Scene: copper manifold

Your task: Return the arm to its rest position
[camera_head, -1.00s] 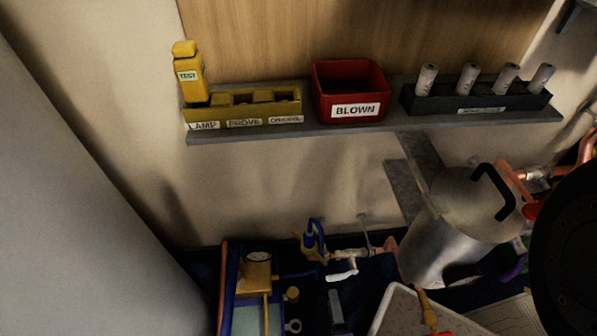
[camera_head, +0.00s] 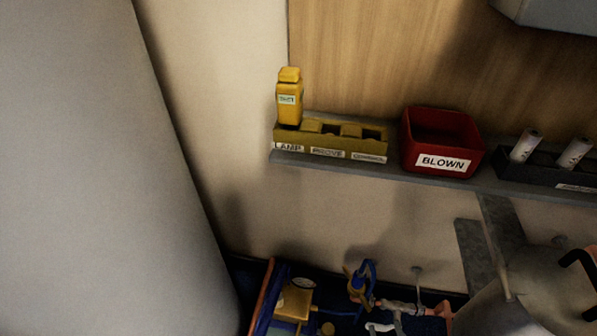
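My gripper is not in view in the head view, and no part of my arm shows clearly now. A yellow tester (camera_head: 289,97) stands upright in the left slot of a yellow holder (camera_head: 330,140) labelled LAMP, PROVE and a third word too small to read surely. The holder sits at the left end of a grey wall shelf (camera_head: 390,172).
A red bin (camera_head: 441,141) marked BLOWN stands beside the holder. A dark rack (camera_head: 545,169) with grey-white cylinders (camera_head: 574,152) is at right. Below are a metal vessel (camera_head: 500,312), blue-handled fitting (camera_head: 361,285) and blue-edged tray (camera_head: 262,300). A large grey surface fills the left.

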